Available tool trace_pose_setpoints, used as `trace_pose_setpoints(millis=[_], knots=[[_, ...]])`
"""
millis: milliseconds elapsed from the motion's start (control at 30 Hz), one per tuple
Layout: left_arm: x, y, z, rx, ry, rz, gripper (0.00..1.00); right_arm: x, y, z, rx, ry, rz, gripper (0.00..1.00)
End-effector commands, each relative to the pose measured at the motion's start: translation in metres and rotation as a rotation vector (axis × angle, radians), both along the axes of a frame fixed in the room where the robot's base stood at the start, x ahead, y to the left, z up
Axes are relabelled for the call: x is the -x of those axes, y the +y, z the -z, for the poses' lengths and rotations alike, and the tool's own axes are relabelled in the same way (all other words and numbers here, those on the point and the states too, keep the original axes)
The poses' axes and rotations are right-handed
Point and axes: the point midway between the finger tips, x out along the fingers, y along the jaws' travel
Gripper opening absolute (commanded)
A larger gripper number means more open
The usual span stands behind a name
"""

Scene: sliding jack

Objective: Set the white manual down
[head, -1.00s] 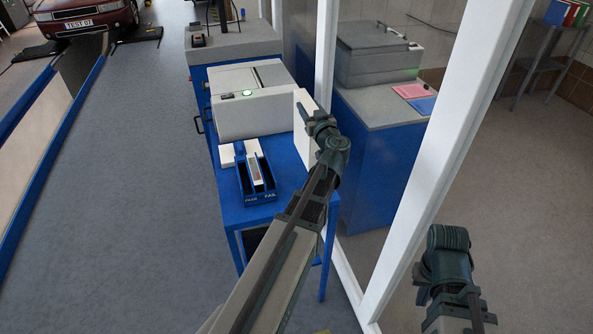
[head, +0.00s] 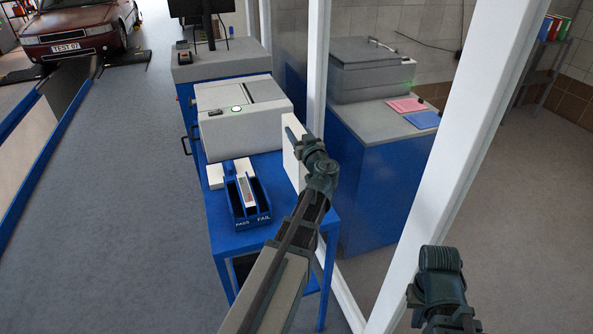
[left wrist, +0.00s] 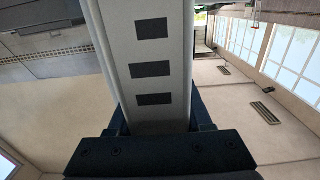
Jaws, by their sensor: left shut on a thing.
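The white manual (head: 293,150) is held upright on edge above the right side of the blue table (head: 215,233), beside the grey machine. My left gripper (head: 308,150) is shut on it from the right. In the left wrist view the manual (left wrist: 152,55) fills the middle between the fingers, a pale slab with dark rectangles. Its lower edge is partly hidden by my arm, so I cannot tell whether it touches the table. My right gripper (head: 437,258) is off to the lower right, away from the table; its fingers cannot be made out.
A blue PASS/FAIL tray (head: 250,215) with a pale item in it stands at the table's front. A small white block (head: 215,176) lies left of it. The grey machine (head: 240,120) stands behind. White frame posts (head: 430,150) and a glass pane stand close on the right.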

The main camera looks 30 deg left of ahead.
Motion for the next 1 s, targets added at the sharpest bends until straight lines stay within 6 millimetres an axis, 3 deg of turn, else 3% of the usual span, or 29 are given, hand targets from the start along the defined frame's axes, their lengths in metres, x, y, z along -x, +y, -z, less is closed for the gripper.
trace_pose_setpoints(millis=[33, 233, 567, 833, 1000], knots=[[0.000, 0.000, 0.015, -0.001, 0.000, 0.000, 0.00, 0.000, 0.000, 0.015, 0.000, 0.000, 0.000, 0.00], [0.000, 0.000, 0.044, -0.001, 0.000, 0.000, 0.00, 0.000, 0.000, 0.044, 0.000, 0.000, 0.002, 0.00], [0.000, 0.000, 0.051, -0.001, 0.000, 0.000, 0.00, 0.000, 0.000, 0.051, 0.000, 0.000, 0.002, 0.00], [0.000, 0.000, 0.082, -0.001, 0.000, 0.000, 0.00, 0.000, 0.000, 0.082, 0.000, 0.000, 0.002, 0.00], [0.000, 0.000, 0.086, -0.001, 0.000, 0.000, 0.00, 0.000, 0.000, 0.086, 0.000, 0.000, 0.002, 0.00]])
